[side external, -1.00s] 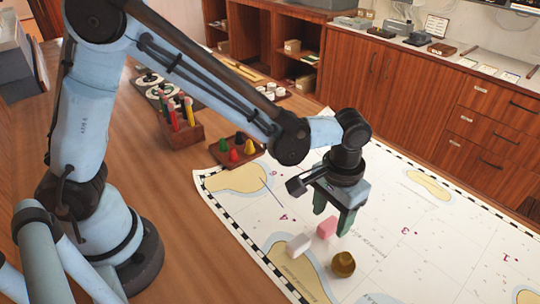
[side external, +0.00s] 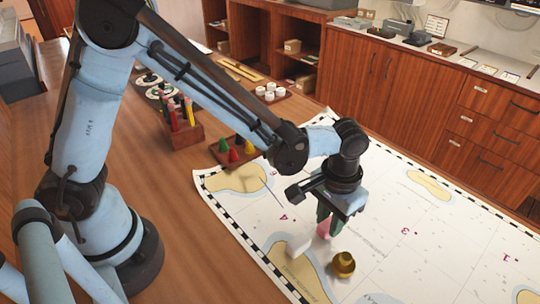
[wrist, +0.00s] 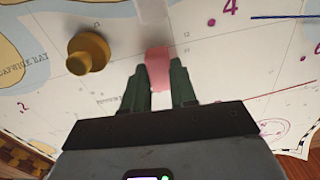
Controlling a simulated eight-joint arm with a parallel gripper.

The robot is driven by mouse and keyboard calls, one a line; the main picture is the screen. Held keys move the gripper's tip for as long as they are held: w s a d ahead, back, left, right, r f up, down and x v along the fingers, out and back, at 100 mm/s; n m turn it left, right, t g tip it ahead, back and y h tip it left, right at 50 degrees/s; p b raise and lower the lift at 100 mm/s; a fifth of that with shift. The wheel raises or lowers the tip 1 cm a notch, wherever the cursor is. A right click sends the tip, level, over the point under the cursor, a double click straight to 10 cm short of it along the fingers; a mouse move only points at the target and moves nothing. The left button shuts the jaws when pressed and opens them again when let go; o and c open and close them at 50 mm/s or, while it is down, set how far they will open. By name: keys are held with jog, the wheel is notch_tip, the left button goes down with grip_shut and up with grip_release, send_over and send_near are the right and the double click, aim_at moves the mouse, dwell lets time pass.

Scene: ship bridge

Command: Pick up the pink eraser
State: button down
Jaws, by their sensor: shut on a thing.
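The pink eraser (side external: 323,229) is on the nautical chart (side external: 420,225), between the fingers of my gripper (side external: 330,218). In the wrist view the eraser (wrist: 158,68) shows between the two green fingertips of my gripper (wrist: 160,82), which are shut on it. In the side view the fingers hide part of the eraser. Whether it touches the chart I cannot tell.
A white block (side external: 299,246) lies close to the left of the eraser. A brass weight (side external: 343,264) stands to the front right, also seen in the wrist view (wrist: 88,53). A tray of coloured pegs (side external: 235,151) and a pencil holder (side external: 181,127) stand further left.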

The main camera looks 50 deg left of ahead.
aim_at(329, 223)
jog(key=shift+r, duration=0.15)
jog(key=shift+r, duration=0.65)
notch_tip(329, 223, up, 3)
jog(key=shift+f, duration=0.15)
jog(key=s+d+r, duration=0.6)
jog(key=s, duration=0.4)
jog(key=shift+r, duration=0.35)
